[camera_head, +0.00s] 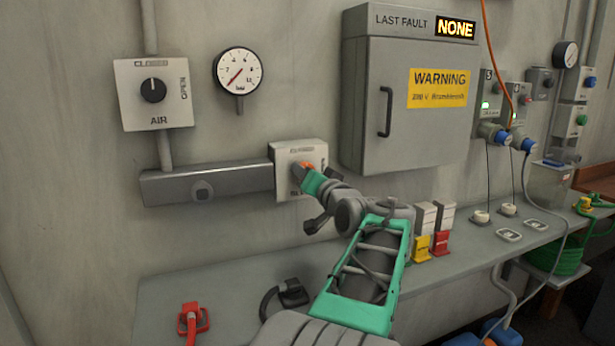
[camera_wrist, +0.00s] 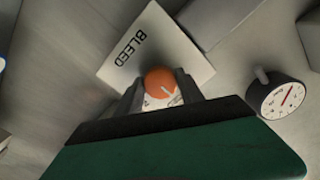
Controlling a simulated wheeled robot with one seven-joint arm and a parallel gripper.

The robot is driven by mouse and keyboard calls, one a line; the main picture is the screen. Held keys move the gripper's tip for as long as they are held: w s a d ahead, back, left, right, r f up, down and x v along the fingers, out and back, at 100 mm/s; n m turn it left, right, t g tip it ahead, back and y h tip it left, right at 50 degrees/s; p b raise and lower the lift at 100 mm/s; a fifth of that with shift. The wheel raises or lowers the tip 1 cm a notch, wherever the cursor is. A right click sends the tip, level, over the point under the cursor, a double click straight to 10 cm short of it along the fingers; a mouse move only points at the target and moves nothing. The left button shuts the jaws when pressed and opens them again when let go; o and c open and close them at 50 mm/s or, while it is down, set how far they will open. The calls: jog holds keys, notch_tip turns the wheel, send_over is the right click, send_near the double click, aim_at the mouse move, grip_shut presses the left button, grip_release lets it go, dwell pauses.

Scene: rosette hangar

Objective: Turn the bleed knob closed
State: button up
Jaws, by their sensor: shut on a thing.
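The bleed knob is orange and round with a pale pointer line. It sits on a white plate marked BLEED on the wall. In the wrist view the knob (camera_wrist: 160,82) lies between the two fingers of my gripper (camera_wrist: 160,92), which is shut on it. In the head view the knob (camera_head: 308,167) shows only as a small orange patch, and my gripper (camera_head: 313,178) covers part of the plate (camera_head: 290,155). In the wrist view the plate (camera_wrist: 128,50) appears tilted, with its BLEED label readable. The pointer's exact setting against the plate's marks is hard to read.
Left of the plate is a metal box (camera_head: 225,182), with the AIR knob (camera_head: 153,90) and a gauge (camera_head: 238,70) above. A grey cabinet (camera_head: 385,135) hangs at upper right. The shelf (camera_head: 230,275) below holds a red item (camera_head: 192,318), a black connector (camera_head: 292,292) and switches.

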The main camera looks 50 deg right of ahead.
jog(key=o, duration=1.4)
jog(key=v, duration=0.7)
jog(key=shift+s+a, duration=0.2)
jog(key=shift+s, duration=0.1)
